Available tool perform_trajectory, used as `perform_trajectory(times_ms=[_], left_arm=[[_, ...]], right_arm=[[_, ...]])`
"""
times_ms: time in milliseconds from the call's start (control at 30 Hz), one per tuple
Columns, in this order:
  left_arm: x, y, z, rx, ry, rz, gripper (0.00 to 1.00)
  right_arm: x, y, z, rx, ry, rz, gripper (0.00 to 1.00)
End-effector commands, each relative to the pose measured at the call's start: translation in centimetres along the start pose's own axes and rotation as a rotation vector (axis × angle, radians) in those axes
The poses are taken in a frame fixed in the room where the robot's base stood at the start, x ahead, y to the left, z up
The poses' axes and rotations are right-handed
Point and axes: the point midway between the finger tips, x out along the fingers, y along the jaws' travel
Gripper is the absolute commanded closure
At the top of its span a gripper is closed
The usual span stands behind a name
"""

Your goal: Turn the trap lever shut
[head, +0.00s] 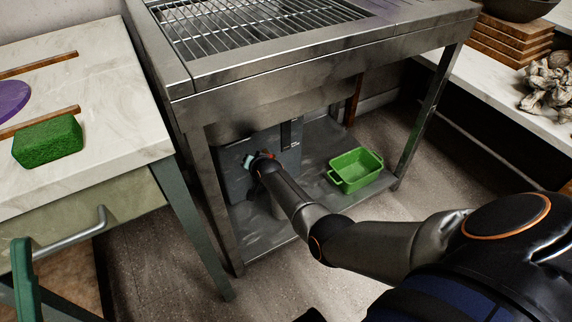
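A grey box (236,183), which may hold the trap, stands on the low shelf under the metal grill stand. It has a dark upright strip (291,134) on its front. My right arm comes in from the right, and its gripper (256,163) is at the front of this box. A small pale teal piece (248,160) shows at the gripper's tip; I cannot tell whether it is the lever's handle. The fingers are too small and hidden to show whether they are open or shut. The lever's angle cannot be made out. My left gripper is not in view.
A green tub (356,170) sits on the shelf right of the box. The stand's legs (424,120) and top edge (320,45) frame the opening. A marble counter with a green sponge (48,141) is at left. Another counter with wooden boards (512,40) is at right.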

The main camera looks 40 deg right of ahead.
Motion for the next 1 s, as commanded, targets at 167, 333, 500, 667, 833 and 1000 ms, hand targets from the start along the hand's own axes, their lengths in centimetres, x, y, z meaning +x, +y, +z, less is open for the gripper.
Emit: perform_trajectory(times_ms=[167,333,500,667,833,1000], left_arm=[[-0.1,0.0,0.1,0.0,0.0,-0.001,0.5],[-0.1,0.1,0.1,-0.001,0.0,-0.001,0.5],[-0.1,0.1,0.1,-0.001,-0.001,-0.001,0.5],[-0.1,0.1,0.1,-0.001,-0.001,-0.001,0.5],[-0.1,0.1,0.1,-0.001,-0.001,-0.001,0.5],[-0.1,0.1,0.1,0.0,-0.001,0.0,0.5]], right_arm=[[0.1,-0.2,-0.2,-0.002,0.003,-0.003,1.0],[0.2,-0.3,-0.3,-0.002,0.006,-0.005,1.0],[0.2,-0.4,-0.4,-0.002,0.008,-0.007,1.0],[0.2,-0.4,-0.5,-0.002,0.01,-0.008,1.0],[0.2,-0.2,-0.9,-0.003,0.013,-0.008,1.0],[0.3,0.5,-1.7,-0.004,0.017,-0.007,1.0]])
